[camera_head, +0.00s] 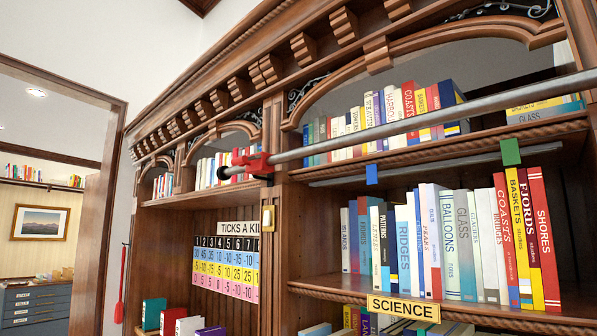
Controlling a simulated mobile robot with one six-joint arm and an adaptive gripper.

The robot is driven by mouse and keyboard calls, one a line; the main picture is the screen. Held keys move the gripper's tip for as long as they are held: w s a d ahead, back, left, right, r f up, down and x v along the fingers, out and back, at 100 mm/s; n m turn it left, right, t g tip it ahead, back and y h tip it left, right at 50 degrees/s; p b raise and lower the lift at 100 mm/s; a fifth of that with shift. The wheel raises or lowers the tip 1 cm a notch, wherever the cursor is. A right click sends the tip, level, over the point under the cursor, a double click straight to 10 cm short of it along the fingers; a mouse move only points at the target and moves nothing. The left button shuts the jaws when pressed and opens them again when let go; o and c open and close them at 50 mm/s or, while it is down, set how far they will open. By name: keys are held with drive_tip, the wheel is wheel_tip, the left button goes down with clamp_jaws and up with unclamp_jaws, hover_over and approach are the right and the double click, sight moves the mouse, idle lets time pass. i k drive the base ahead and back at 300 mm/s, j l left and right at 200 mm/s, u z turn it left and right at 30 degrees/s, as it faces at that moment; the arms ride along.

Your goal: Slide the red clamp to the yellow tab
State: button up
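The red clamp (254,164) sits around the long grey rail (440,111), close to the rail's black left end. A blue tab (371,174) and a green tab (510,151) show below the rail, further to the right. I see no plain yellow tab along the visible rail. A small brass-yellow plate (268,218) is on the wooden post below the clamp; I cannot tell whether it is a tab. My gripper is not in view.
The rail runs along the front of a tall wooden bookcase, rising to the right. Books fill the shelves behind it. A yellow SCIENCE sign (403,307) is on a lower shelf edge. A doorway (60,200) opens at the left.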

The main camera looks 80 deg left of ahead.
sight(259, 167)
drive_tip(key=j+u, duration=0.1)
drive_tip(key=u, duration=3.05)
